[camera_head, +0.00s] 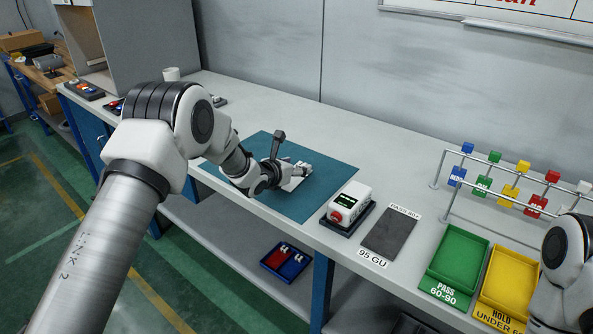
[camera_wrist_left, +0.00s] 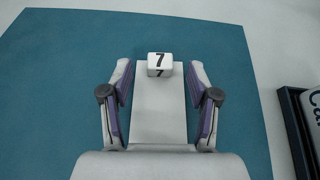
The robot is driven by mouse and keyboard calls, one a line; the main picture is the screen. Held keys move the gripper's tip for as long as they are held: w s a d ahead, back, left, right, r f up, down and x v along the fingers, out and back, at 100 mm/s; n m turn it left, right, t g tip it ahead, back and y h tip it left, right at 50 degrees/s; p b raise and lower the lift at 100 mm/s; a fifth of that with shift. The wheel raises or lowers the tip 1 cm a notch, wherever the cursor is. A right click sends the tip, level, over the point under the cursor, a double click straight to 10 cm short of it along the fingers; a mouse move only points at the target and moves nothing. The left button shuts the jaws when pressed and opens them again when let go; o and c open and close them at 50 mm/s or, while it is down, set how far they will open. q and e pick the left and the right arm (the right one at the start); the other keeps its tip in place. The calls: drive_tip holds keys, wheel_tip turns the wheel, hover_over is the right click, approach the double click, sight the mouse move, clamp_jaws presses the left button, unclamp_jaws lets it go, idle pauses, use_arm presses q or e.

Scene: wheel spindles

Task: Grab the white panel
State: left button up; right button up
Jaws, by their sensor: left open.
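The white panel (camera_wrist_left: 160,112) lies on the teal mat (camera_wrist_left: 60,70), with a small white block (camera_wrist_left: 160,64) marked 7 at its far end. In the head view the panel (camera_head: 292,184) is mostly hidden by my left gripper (camera_head: 294,170). In the left wrist view the left gripper (camera_wrist_left: 160,84) is open, with one purple-padded finger along each long side of the panel. I cannot tell whether the fingers touch it. The near part of the panel is hidden behind the gripper body. My right gripper is out of view.
A white device (camera_head: 350,200) on a black base stands right of the mat. Beside it are a dark grey plate (camera_head: 388,236) labelled 95 GU, a green tray (camera_head: 457,258) and a yellow tray (camera_head: 508,278). A rail rack (camera_head: 440,183) with coloured tags stands behind the trays.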

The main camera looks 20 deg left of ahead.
use_arm(q)
drive_tip(key=x, duration=0.3)
drive_tip(key=shift+f, duration=0.1)
drive_tip(key=shift+s, duration=0.2)
drive_tip(key=c, duration=0.3)
clamp_jaws()
